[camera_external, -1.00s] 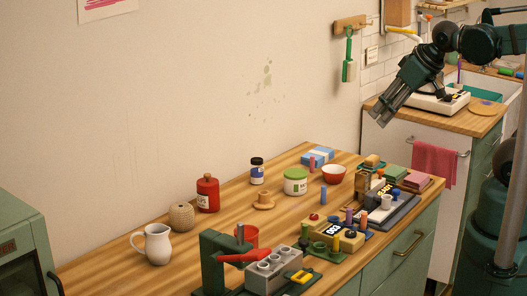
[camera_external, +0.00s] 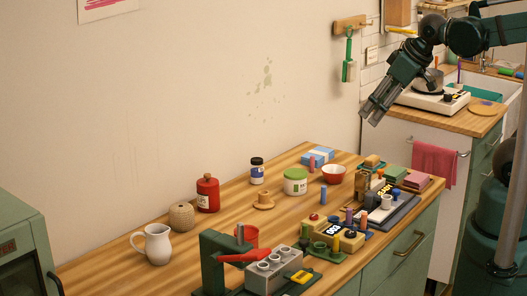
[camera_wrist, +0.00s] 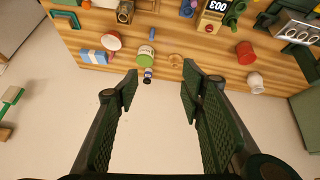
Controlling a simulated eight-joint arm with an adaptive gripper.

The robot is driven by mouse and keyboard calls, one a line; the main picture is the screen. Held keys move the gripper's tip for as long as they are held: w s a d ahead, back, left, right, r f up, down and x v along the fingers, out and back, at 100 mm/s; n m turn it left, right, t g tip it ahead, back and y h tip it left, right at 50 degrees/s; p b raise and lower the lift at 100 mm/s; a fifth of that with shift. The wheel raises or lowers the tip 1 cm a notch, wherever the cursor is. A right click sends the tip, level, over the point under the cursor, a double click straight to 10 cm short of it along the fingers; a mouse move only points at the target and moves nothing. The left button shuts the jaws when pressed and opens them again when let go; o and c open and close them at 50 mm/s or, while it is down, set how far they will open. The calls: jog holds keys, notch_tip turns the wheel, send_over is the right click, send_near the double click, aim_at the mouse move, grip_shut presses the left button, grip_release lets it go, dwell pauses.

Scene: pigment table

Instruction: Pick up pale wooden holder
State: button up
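A small pale wooden piece with a round, wide base (camera_external: 263,202), which looks like the holder, stands on the wooden table between the red bottle and the white tub with a green lid. It also shows in the wrist view (camera_wrist: 176,61), beyond my fingertips and slightly right of centre. My gripper (camera_external: 371,117) is in the air high above the table's far right end, well away from the holder. In the wrist view my gripper (camera_wrist: 160,88) has its two fingers wide apart with nothing between them.
A red bottle (camera_external: 207,195), a green-lidded tub (camera_external: 295,183) and a dark-capped jar (camera_external: 257,171) stand around the holder. A red cup (camera_external: 245,236) and a green press (camera_external: 214,262) are nearer the front. Several tools and blocks crowd the right side.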

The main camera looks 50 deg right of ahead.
jog(key=w+a+n+g, duration=0.1)
jog(key=w+n+g, duration=0.1)
jog(key=w+n, duration=0.45)
jog(key=n+g+h, duration=0.1)
jog(key=n+g, duration=0.3)
jog(key=n, duration=0.8)
send_over(263, 204)
jog(key=f, duration=1.5)
jog(key=d+f, duration=0.1)
jog(key=f, duration=0.7)
jog(key=shift+w+f, duration=0.2)
jog(key=shift+w+a+f, duration=0.1)
jog(key=shift+a+f, duration=0.05)
jog(key=shift+f, duration=0.2)
jog(key=shift+f, duration=0.1)
jog(key=shift+f, duration=1.2)
jog(key=shift+f, duration=0.15)
